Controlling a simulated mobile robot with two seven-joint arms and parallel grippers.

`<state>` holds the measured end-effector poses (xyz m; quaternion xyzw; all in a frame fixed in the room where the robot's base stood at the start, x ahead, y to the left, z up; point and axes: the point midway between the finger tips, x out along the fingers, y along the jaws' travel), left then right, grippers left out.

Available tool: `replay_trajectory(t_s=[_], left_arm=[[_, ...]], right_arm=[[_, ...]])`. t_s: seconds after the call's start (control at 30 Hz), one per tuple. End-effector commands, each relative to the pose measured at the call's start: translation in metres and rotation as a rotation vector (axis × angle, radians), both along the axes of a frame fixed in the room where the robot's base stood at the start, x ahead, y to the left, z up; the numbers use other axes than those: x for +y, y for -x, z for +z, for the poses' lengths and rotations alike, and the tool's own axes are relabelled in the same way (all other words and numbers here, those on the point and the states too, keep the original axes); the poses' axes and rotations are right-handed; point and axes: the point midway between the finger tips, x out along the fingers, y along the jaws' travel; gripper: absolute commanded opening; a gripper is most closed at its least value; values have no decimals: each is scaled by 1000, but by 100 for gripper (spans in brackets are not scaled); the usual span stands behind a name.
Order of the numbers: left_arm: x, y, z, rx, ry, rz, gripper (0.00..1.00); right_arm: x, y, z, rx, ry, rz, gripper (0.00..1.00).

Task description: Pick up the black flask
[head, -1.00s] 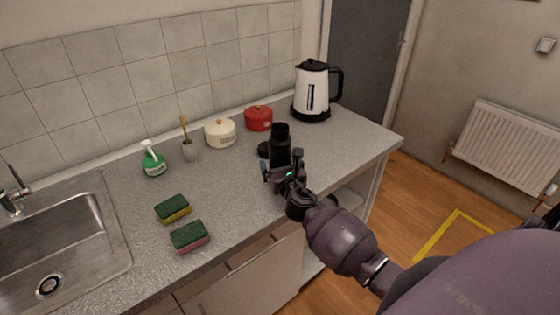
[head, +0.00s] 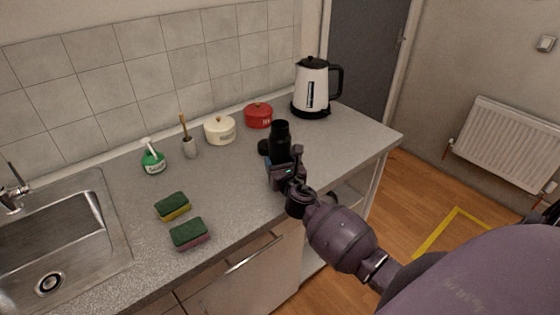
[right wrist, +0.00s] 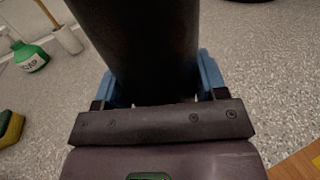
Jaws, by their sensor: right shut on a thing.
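The black flask (head: 280,138) stands upright on the grey worktop near its right end. My right gripper (head: 283,165) is shut on the flask's body from the front. In the right wrist view the flask (right wrist: 145,45) fills the top middle, with the blue fingers of my gripper (right wrist: 160,85) on either side of it. The flask's lower part is hidden behind the gripper, so I cannot tell if its base touches the worktop. My left gripper is not in view.
A black round thing (head: 263,147) lies just behind the flask. A red pot (head: 258,116), cream pot (head: 220,130) and white kettle (head: 311,88) stand behind. A brush pot (head: 190,149), green soap bottle (head: 153,160) and two sponges (head: 173,206) (head: 189,233) are left.

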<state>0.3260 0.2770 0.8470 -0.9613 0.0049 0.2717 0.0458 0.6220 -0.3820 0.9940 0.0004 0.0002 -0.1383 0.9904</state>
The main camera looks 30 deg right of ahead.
Motion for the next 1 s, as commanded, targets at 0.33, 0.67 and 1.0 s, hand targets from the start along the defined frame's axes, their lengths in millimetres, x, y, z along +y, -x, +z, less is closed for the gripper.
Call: replay_trajectory(t_s=[0.33, 0.67, 1.0], left_arm=[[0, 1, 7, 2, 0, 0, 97], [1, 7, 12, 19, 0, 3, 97], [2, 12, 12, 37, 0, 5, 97]], right_arm=[[0, -1, 20, -5, 2, 0, 30], [0, 0, 53, -4, 3, 1, 30], [0, -1, 91, -5, 2, 2, 30]])
